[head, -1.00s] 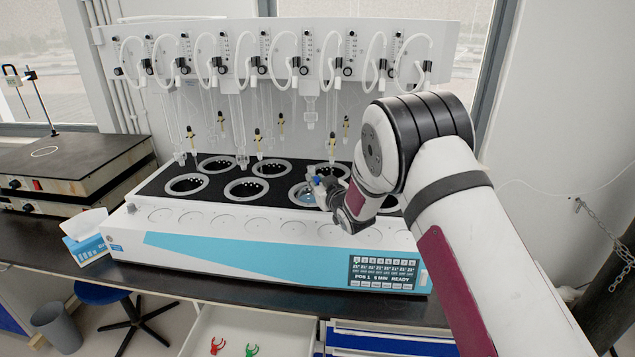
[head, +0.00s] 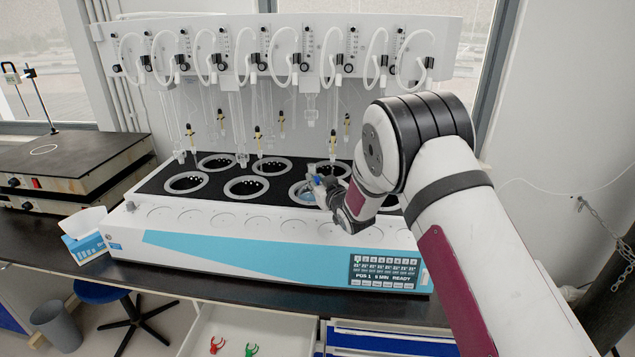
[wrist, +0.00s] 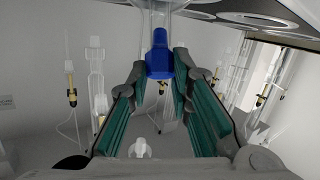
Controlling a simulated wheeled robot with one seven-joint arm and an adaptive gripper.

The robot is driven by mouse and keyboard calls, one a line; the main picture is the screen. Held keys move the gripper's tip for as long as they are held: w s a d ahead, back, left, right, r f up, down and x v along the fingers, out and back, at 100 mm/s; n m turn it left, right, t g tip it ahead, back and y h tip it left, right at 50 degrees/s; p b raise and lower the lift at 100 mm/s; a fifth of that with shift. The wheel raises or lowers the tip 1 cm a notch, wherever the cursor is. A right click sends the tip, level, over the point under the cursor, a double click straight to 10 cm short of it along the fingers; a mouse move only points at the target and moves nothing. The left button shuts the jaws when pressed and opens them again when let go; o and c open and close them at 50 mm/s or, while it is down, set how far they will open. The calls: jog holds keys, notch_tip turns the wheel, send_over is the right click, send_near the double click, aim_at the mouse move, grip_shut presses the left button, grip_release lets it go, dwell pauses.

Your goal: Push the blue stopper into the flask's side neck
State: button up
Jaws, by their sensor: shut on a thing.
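The blue stopper (wrist: 159,62) is between the two teal-padded fingertips of my gripper (wrist: 159,72) in the wrist view. My gripper is shut on its wide end. The stopper's narrow end points to the top of the picture, at the clear glass side neck (wrist: 162,12) of the flask. The tip overlaps the glass in this view; how deep it sits I cannot tell. In the head view my gripper (head: 320,184) is low over the front row of wells, and my arm hides part of the flask's surroundings.
The distiller (head: 240,245) has a black top with several round wells (head: 246,187). Glass tubes and yellow-black fittings (head: 257,136) hang behind my gripper from the white panel (head: 280,40). A hotplate (head: 75,160) stands at left.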

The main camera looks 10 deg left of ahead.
jog(key=o, duration=0.8)
jog(key=v, duration=1.2)
jog(key=shift+d+f, duration=0.1)
